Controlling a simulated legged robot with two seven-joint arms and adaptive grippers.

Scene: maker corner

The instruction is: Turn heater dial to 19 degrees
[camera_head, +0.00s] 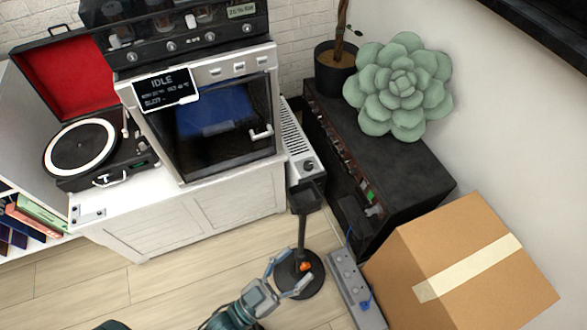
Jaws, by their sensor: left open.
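A white slatted heater (293,132) stands in the gap between the white cabinet and the black box. Its dial (308,166), small and dark, is on the near end of its top; its setting is too small to read. My left gripper (296,266) is in the lower middle of the view, fingers spread and empty. It is well below the dial in the picture, apart from the heater, and appears over the round base of a black stand.
The black stand (301,228) rises in front of the heater. A black box (385,175) bears plants. The white cabinet (190,218) holds an oven and turntable. Wooden floor (200,275) is clear at left.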

